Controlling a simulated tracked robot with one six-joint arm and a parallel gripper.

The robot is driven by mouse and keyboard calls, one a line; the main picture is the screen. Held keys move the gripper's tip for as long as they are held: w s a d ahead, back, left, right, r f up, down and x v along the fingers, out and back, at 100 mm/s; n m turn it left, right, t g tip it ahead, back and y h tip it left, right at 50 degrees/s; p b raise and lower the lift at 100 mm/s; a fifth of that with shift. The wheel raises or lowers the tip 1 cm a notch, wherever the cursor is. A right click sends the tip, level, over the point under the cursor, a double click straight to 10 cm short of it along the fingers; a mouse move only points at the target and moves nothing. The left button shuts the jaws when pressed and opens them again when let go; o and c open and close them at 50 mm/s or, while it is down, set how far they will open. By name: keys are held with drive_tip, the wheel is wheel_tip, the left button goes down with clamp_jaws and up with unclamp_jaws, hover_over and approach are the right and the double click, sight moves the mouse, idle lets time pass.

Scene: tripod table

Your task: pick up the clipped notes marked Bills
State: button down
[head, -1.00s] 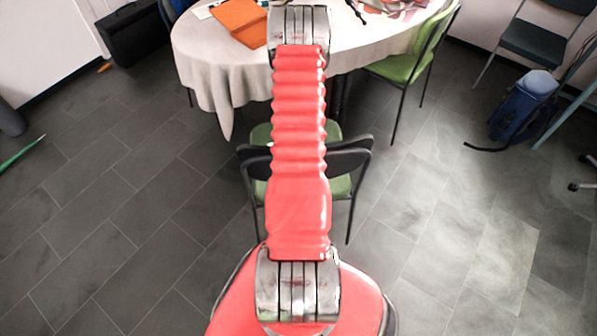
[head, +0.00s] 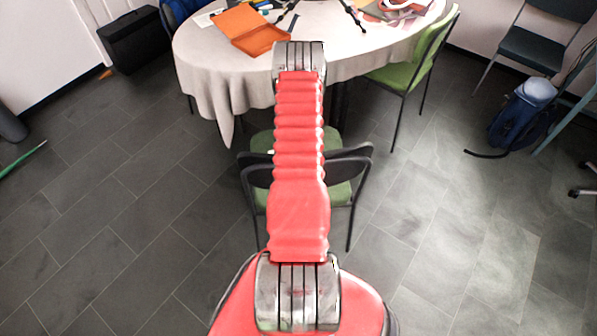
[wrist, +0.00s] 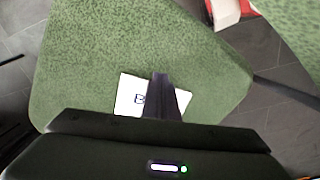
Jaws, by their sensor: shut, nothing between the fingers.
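In the wrist view, white notes (wrist: 128,95) with part of a dark letter that looks like a B lie on a green chair seat (wrist: 95,60). My gripper (wrist: 161,76) is a dark narrow shape in front of the notes; its fingers are together and empty. It covers the middle of the notes and the rest of the marking, and I see no clip. I cannot tell how far above the notes it is. In the head view, the green chair (head: 340,193) stands behind my red arm, which hides my gripper.
A round table with a pale cloth (head: 205,75) stands behind the chair, with an orange folder (head: 258,38) on it. Another green chair (head: 420,55) is at its right. Grey floor is open on both sides.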

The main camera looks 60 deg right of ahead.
drive_tip(key=shift+f, duration=0.95)
drive_tip(key=shift+w+d, duration=0.1)
drive_tip(key=shift+w+d, duration=0.55)
drive_tip(key=shift+w, duration=0.35)
drive_tip(key=shift+r, duration=0.15)
wheel_tip(320, 180, up, 10)
drive_tip(key=shift+f, duration=0.2)
